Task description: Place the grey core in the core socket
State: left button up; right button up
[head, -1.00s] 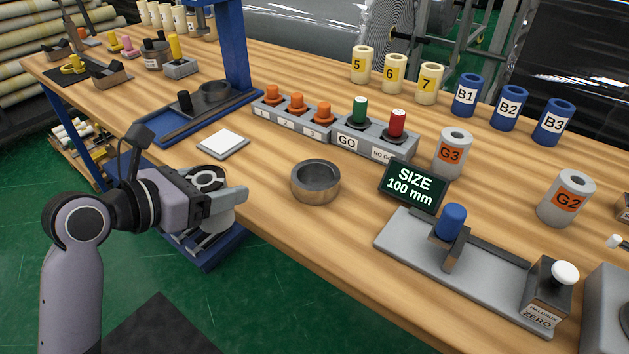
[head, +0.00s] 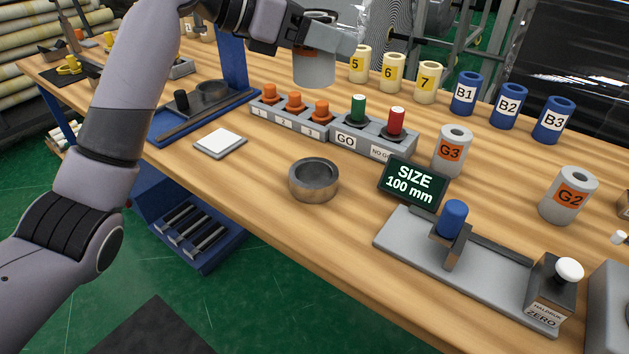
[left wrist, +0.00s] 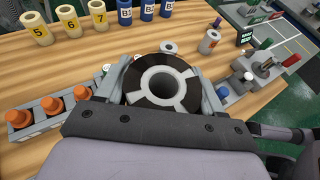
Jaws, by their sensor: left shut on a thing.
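My left gripper (head: 328,36) is shut on a grey core (head: 316,70) with an orange label. It holds the core upright in the air, above and behind the orange-knobbed block in the head view. In the left wrist view the core's round top (left wrist: 161,84), with a dark ring and a central hole, sits between the two fingers. The core socket appears to be the round, dark grey cup (head: 314,180) on the table; it is empty. The held core is well apart from it. My right gripper is not in view.
A GO / NO GO block (head: 372,140) stands right of the orange-knobbed block (head: 290,112). Grey cores G3 (head: 452,150) and G2 (head: 568,195), a size display (head: 413,182) and a gauge base (head: 480,270) lie to the right. Yellow and blue cores stand behind.

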pick_arm(q)
notch_tip(320, 180, down, 20)
jog(key=b, duration=0.3)
jog(key=shift+r, duration=0.1)
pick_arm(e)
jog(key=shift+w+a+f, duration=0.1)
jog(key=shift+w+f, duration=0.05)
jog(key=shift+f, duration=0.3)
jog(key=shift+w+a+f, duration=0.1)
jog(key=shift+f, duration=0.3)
pick_arm(q)
jog(key=shift+p, duration=0.3)
jog(key=o, duration=1.1)
jog(key=shift+o, duration=0.2)
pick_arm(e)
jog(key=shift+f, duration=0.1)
